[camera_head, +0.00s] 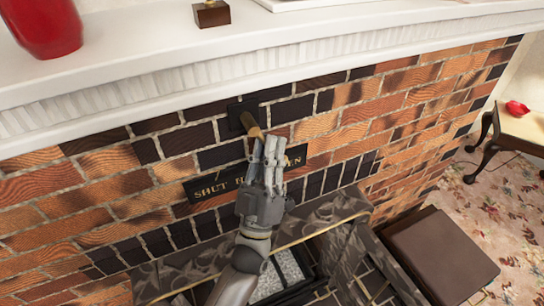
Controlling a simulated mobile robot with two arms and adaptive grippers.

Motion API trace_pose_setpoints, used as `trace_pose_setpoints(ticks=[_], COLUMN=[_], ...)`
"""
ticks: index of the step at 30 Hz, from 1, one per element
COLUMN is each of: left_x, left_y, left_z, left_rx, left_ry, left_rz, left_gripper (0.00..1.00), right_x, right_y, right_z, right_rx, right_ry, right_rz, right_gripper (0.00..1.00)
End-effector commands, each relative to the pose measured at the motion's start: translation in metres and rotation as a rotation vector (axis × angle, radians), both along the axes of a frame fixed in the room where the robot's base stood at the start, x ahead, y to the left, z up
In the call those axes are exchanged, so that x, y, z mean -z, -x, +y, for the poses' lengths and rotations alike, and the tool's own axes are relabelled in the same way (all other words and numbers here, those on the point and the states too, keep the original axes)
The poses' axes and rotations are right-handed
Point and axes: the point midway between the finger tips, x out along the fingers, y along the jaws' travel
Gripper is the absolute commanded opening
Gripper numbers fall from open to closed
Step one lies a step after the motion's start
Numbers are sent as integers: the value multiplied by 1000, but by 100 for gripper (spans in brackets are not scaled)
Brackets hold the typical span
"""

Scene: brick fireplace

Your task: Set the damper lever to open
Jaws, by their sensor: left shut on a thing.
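The damper lever (251,124) has a brown wooden handle and comes out of a dark square plate (236,112) on the brick wall below the mantel. Its visible part points down and slightly right. My left gripper (262,148) is shut on the lower part of the handle, and its fingers hide the handle's end. Behind the gripper is a black sign (205,187) with gold letters. "SHUT" reads at its left and "EN" shows at its right; the middle is hidden by my gripper. My right gripper is not in view.
A white mantel (130,55) overhangs above, with a red vase (42,22) and a small wooden block (211,13) on it. The fireplace opening is below my arm. A brown box-like seat (442,250) and a small table (522,128) stand at the right.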

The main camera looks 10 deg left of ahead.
Motion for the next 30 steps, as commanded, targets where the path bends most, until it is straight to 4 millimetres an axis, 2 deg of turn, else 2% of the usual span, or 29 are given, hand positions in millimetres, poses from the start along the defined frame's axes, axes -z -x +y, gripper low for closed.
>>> trace_pose_setpoints(ticks=[1,8,9,13,14,22,23,25,30], left_x=[-6,-7,-8,-6,-5,-3,-2,2,22], left_y=[0,0,0,0,0,0,1,4,22], left_z=[3,3,3,2,2,0,0,1,3], left_rx=[-8,-8,-8,-6,-6,-2,-2,-2,-4], left_ry=[5,4,4,3,3,1,1,-1,-1], left_rz=[-14,-15,-15,-11,-11,-5,-5,-3,1], left_gripper=[0,0,14,30,32,32,32,32,32], right_x=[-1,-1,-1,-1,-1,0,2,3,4], right_y=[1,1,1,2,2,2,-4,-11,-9], right_z=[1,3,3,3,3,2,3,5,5], right_rx=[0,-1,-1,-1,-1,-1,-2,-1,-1], right_ry=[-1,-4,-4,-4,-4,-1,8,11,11], right_rz=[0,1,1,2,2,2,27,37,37], right_gripper=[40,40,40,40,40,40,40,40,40])
